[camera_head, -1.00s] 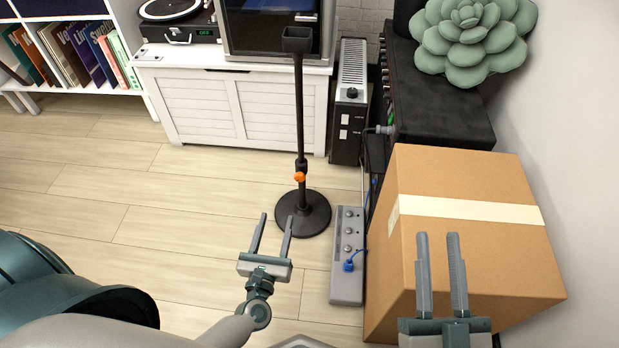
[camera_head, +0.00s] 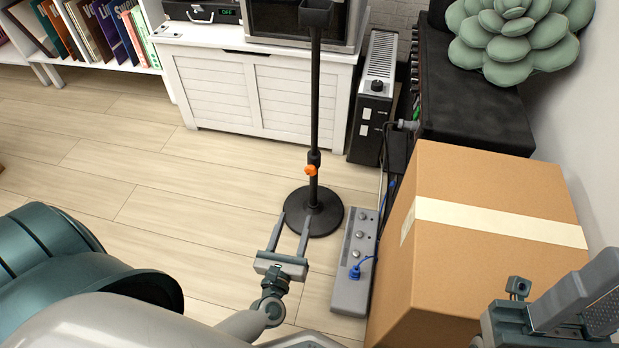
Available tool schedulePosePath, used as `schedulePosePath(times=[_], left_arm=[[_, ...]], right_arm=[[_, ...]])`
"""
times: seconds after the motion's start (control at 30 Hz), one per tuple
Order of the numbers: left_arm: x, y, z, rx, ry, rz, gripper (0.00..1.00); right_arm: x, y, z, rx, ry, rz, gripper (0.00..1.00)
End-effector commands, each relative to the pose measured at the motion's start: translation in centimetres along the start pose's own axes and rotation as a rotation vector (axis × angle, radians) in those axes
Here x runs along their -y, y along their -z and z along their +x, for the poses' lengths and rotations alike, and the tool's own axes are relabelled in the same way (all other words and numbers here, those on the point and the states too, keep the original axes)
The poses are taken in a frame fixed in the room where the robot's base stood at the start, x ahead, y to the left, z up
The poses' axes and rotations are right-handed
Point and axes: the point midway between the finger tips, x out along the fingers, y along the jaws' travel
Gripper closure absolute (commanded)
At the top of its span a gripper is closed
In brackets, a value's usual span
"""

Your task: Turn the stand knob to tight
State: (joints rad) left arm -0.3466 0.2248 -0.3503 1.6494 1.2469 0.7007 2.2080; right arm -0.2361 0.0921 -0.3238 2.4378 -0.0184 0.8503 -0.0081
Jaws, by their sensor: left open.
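The stand (camera_head: 316,105) is a black upright pole on a round black base (camera_head: 325,220), standing on the wood floor. The orange stand knob (camera_head: 310,170) sits low on the pole at a black collar. My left gripper (camera_head: 294,216) is open and empty; its two fingers point at the stand, with the tips overlapping the base in the picture, below the knob. I cannot tell whether they touch the base. My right gripper (camera_head: 570,295) is at the lower right, in front of the cardboard box, and turned so that its finger gap is unclear.
A cardboard box (camera_head: 465,270) stands on the right. A grey power strip (camera_head: 350,290) with a blue plug lies between it and the stand. A white cabinet (camera_head: 260,95) and a black heater (camera_head: 372,95) stand behind. The floor left of the stand is clear.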

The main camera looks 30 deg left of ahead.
Motion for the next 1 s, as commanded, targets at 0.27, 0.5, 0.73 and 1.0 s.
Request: schedulePosePath(times=[0.27, 0.5, 0.73, 1.0], left_arm=[[0.0, -0.1, 0.1, 0.0, 0.0, 0.0, 0.52], [0.0, 0.0, 1.7, 0.001, 0.0, 0.001, 0.52], [0.0, 0.0, 5.1, 0.002, 0.0, 0.0, 0.52], [0.0, 0.0, 10.0, 0.002, -0.001, 0.001, 0.52]], right_arm=[[0.0, -0.1, 0.0, 0.003, 0.0, 0.0, 0.69], [0.0, -0.1, 0.0, 0.003, 0.0, 0.001, 0.69], [0.1, -0.2, -0.1, 0.002, 0.0, 0.004, 0.69], [0.2, -0.3, 0.1, -0.017, 0.0, 0.012, 0.69]])
